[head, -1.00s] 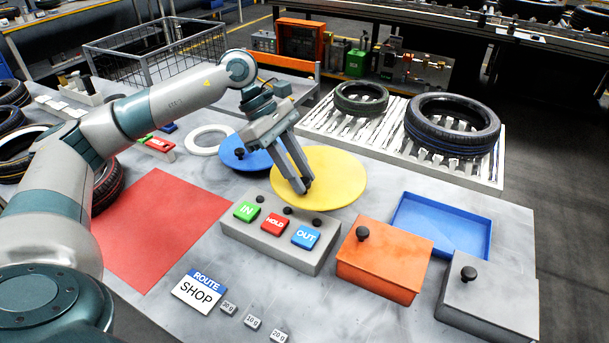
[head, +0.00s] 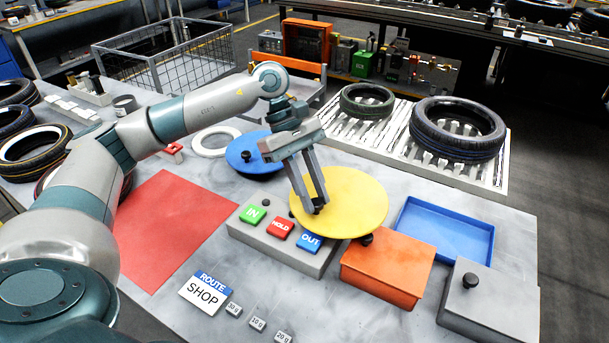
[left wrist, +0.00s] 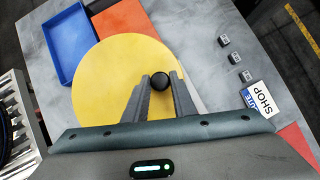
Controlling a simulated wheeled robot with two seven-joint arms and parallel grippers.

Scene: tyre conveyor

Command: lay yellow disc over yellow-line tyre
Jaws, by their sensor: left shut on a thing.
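The yellow disc (head: 355,195) is a flat round plate with a black knob, which shows between my fingers in the left wrist view (left wrist: 160,80). My left gripper (head: 318,207) is shut on that knob and holds the disc near level above the table, partly over the button box and the orange box. In the left wrist view the gripper (left wrist: 160,85) covers the disc's near edge. At the far left, a tyre (head: 22,160) shows a thin yellowish line near its white inner ring. My right gripper is out of view.
A green-lined tyre (head: 366,103) and a large blue-lined tyre (head: 457,134) lie on the roller rack. A blue disc (head: 246,158), white ring (head: 214,143), button box (head: 275,252), orange box (head: 388,275), blue tray (head: 468,255) and grey box (head: 487,310) crowd the table. The red mat (head: 170,230) is clear.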

